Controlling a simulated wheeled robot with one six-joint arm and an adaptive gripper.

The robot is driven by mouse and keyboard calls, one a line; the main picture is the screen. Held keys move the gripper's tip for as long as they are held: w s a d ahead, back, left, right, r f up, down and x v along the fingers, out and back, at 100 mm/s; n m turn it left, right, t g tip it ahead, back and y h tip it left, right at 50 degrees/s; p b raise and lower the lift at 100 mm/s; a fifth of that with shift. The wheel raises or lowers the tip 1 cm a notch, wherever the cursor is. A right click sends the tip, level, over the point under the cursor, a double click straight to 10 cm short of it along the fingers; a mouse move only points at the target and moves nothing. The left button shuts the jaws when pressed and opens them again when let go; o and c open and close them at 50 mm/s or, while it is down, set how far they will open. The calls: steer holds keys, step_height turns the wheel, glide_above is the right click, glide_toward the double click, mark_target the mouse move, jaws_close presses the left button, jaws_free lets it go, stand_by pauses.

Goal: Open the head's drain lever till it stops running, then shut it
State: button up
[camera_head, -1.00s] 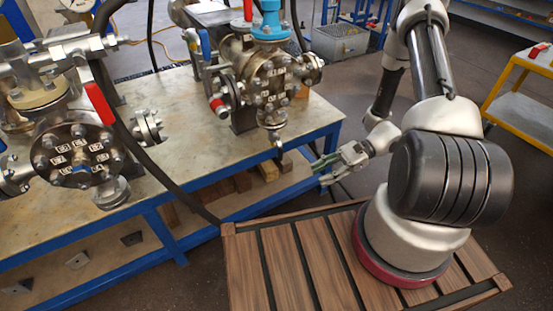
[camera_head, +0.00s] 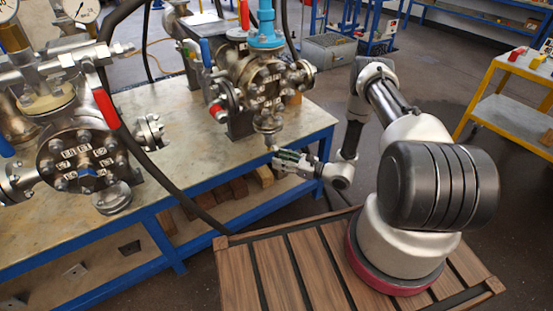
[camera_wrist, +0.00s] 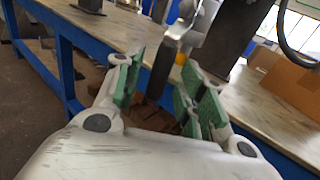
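The right flanged vessel (camera_head: 265,85) stands on the bench, with a round bolted head facing me and a cyan fitting on top. A short drain outlet (camera_head: 268,125) hangs below its head. My gripper (camera_head: 277,159) is just below this outlet, at the bench's edge. In the wrist view, my gripper (camera_wrist: 162,88) is open, its green-padded fingers apart. A dark lever grip (camera_wrist: 163,68) hangs from a metal part (camera_wrist: 187,25) and lies between the fingers, with a gap on the right; contact on the left cannot be told. No running liquid is discernible.
A second flanged vessel (camera_head: 85,155) with a red lever (camera_head: 106,108) stands at the left of the bench (camera_head: 185,140). A black hose (camera_head: 165,180) runs down past it. Wooden blocks (camera_head: 238,187) lie on the lower shelf. A yellow cart (camera_head: 510,105) stands at right.

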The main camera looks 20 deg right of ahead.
steer(key=shift+x, duration=1.05)
jaws_close()
steer(key=shift+d, duration=0.15)
